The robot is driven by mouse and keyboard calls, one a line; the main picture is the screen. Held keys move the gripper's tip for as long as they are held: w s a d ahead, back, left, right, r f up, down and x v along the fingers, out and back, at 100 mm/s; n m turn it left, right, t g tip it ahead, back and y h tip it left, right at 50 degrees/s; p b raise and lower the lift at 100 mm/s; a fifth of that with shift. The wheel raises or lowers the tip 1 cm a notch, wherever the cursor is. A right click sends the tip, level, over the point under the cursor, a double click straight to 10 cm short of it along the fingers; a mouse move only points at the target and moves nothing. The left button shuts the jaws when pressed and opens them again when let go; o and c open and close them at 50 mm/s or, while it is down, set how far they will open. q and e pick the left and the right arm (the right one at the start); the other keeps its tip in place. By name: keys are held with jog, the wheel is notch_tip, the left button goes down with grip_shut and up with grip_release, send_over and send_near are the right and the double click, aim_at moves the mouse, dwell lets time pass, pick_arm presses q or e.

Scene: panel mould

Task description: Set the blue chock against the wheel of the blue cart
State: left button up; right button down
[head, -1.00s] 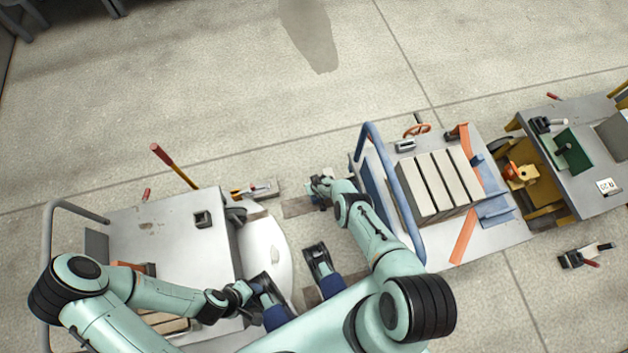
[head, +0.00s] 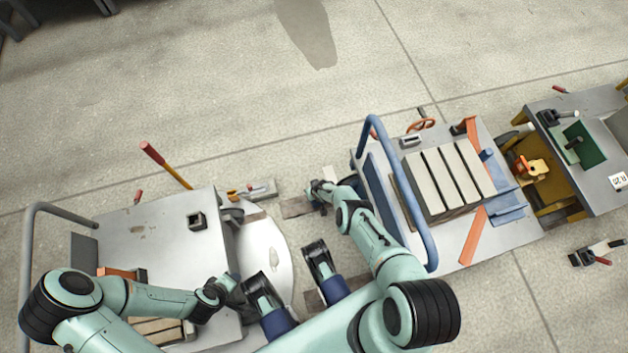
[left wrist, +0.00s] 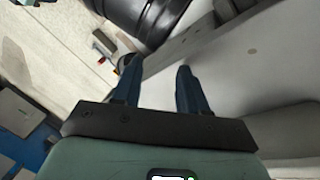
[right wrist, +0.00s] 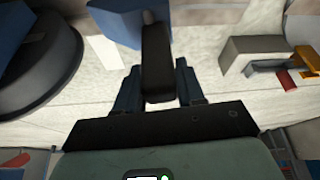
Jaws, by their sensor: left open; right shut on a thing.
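The blue cart (head: 400,200), with a blue rail and pale slabs on its deck, stands right of centre in the head view. My right gripper (head: 320,190) is low near its left end. In the right wrist view my right gripper (right wrist: 157,92) is shut on the dark grip of a blue block, which I take as the blue chock (right wrist: 120,22). A dark round wheel (right wrist: 40,70) is at the left of that view; contact with the chock cannot be made out. My left gripper (head: 232,292) is open above the grey cart. The left wrist view shows its fingers (left wrist: 160,78) apart and empty.
The grey cart (head: 155,215) stands at the left, with a red-and-yellow lever (head: 165,165) behind it. Small tools (head: 252,190) and a flat plate (head: 297,207) lie between the carts. A yellow cart (head: 545,190) stands at the right.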

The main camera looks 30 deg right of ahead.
jog(key=shift+f, duration=0.1)
jog(key=shift+f+b, duration=0.55)
jog(key=shift+f, duration=0.05)
dwell(0.5)
jog(key=c, duration=0.6)
grip_release()
